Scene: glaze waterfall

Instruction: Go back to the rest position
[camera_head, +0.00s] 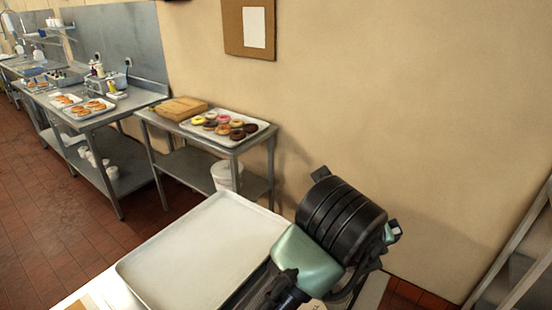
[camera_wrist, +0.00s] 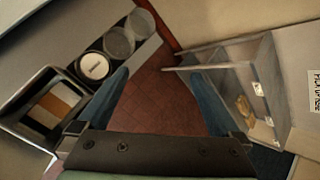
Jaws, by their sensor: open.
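My gripper (camera_wrist: 165,100) shows in the wrist view with its two blue fingers wide apart. Nothing is between them; the red tile floor shows through the gap. In the head view my arm reaches in from the bottom, right of centre, with a thick black ribbed joint and a green link. The fingers are not visible in the head view. My arm overlaps the right side of a white tray (camera_head: 200,255) in the picture.
A tray of donuts (camera_head: 232,128) and a cutting board (camera_head: 181,108) stand on a steel table by the wall. More trays (camera_head: 88,108) are farther left. The wrist view shows round containers (camera_wrist: 94,66), a dark-rimmed bin (camera_wrist: 22,115) and a clear case (camera_wrist: 235,80). Floor is open at left.

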